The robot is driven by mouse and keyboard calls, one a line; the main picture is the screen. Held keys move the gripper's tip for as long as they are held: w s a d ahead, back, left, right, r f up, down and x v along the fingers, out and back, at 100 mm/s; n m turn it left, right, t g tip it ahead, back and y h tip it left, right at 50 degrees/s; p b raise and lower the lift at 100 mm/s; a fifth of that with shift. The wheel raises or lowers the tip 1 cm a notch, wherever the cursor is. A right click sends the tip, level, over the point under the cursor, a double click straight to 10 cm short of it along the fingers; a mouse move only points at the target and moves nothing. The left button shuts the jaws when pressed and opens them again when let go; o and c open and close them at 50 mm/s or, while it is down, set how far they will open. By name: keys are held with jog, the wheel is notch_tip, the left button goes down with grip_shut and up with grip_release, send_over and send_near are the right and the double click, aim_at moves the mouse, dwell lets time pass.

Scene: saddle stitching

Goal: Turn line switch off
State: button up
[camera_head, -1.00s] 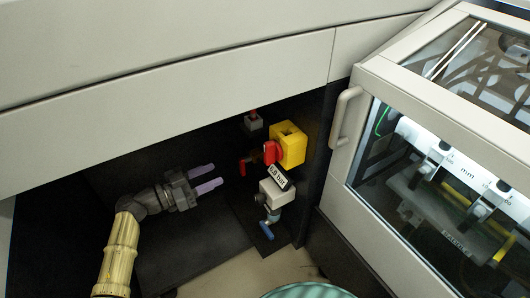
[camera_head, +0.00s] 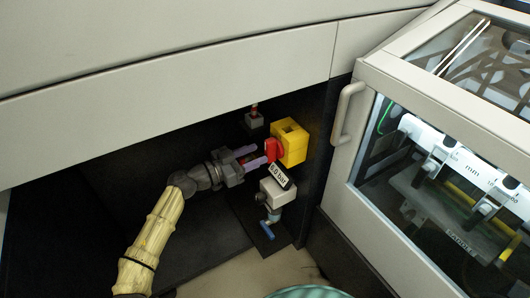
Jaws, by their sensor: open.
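The line switch is a red rotary handle (camera_head: 273,149) on a yellow box (camera_head: 292,143), set in the dark recess under the beige machine panel. My gripper (camera_head: 251,158) is open just left of the red handle, its two purple fingers pointing right toward it. The lower fingertip is close to the handle; I cannot tell whether it touches. A second, smaller red part shows between the fingers and is mostly hidden by them.
Below the switch is a grey gauge unit (camera_head: 277,191) with a "6.0 bar" label and a blue lever (camera_head: 267,231). A small grey box with a red top (camera_head: 254,119) is above left. A glazed cover with a handle (camera_head: 345,113) stands at the right.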

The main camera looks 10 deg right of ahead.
aim_at(265, 151)
jog(key=shift+x, duration=2)
grip_shut()
